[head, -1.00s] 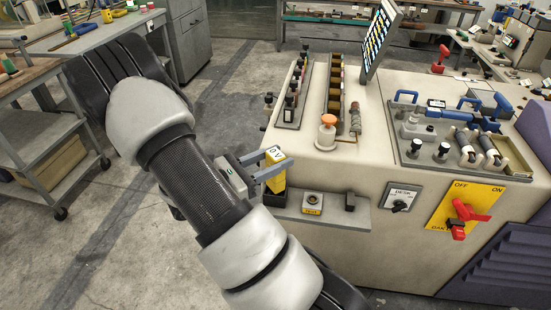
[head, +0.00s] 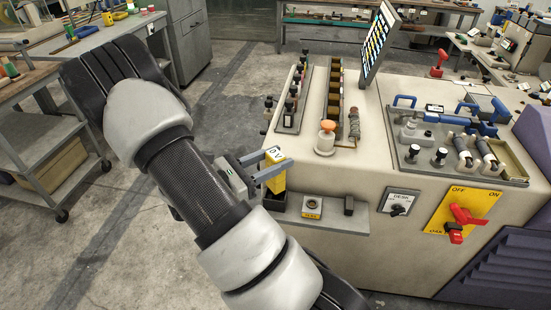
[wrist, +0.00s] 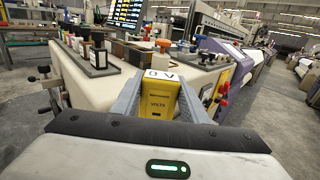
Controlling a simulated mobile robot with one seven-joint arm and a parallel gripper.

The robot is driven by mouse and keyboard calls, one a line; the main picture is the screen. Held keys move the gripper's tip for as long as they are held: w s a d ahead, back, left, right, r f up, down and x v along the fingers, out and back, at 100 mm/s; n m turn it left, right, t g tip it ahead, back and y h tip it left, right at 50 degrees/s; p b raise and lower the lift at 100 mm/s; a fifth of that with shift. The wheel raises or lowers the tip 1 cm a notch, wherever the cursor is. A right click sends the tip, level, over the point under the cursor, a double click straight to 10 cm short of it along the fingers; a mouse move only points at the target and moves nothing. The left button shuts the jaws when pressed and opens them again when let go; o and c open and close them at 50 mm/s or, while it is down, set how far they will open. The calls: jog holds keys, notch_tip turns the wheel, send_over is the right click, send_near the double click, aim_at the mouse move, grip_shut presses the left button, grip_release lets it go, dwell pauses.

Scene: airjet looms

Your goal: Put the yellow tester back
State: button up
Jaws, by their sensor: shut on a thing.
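The yellow tester (head: 279,182) is upright between the fingers of my gripper (head: 279,162), which is shut on it near its white top label marked "0 V". Below it, on the small grey shelf (head: 330,219) at the loom's front, is a dark open-topped holder (head: 273,203). The tester's lower end is at the holder's mouth; I cannot tell whether it is inside.
A round-topped yellow-labelled item (head: 311,206) and a small black block (head: 348,206) are on the shelf. A red switch (head: 463,214) is to the right.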

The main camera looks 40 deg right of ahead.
jog(key=shift+f+b, duration=1)
jog(key=shift+f, duration=0.55)
jog(key=shift+r+p, duration=1.6)
jog(key=shift+r, duration=0.15)
jog(key=shift+f, duration=0.1)
jog(key=shift+f+b, duration=1.2)
jog(key=shift+f, duration=0.4)
jog(key=shift+r+p, duration=1.55)
jog(key=shift+r, duration=0.15)
